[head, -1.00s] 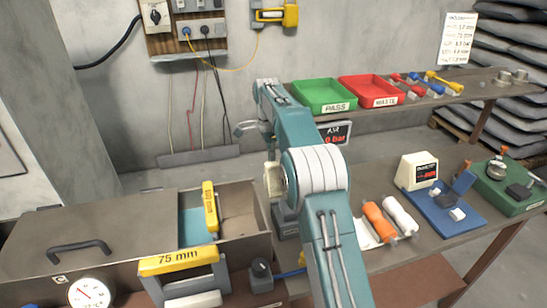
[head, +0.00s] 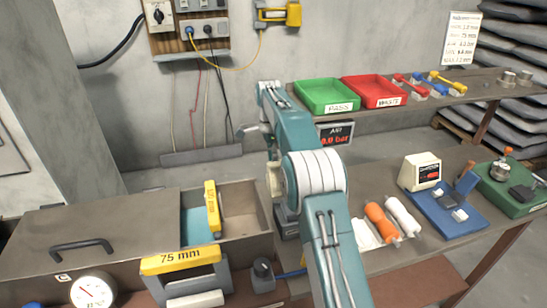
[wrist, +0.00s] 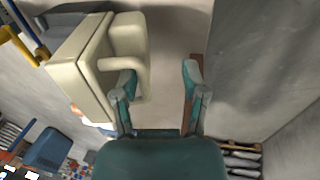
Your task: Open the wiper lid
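In the wrist view, a cream box-like part with a looped handle (wrist: 122,66) fills the upper left; I take it to be the wiper lid. My gripper (wrist: 160,80) is open. Its left finger overlaps the handle's lower end in the picture, and its right finger is clear on the other side. I cannot tell whether the left finger touches the handle. In the head view, a small part of the cream body (head: 274,180) shows beside my arm, and the rest is hidden behind it. My gripper's fingers (head: 247,132) show only partly there, left of the arm.
An orange roller (head: 381,222), a white roller (head: 402,216) and a blue fixture (head: 446,209) lie on the right bench. Green (head: 328,97) and red (head: 374,92) trays sit on the rear shelf.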

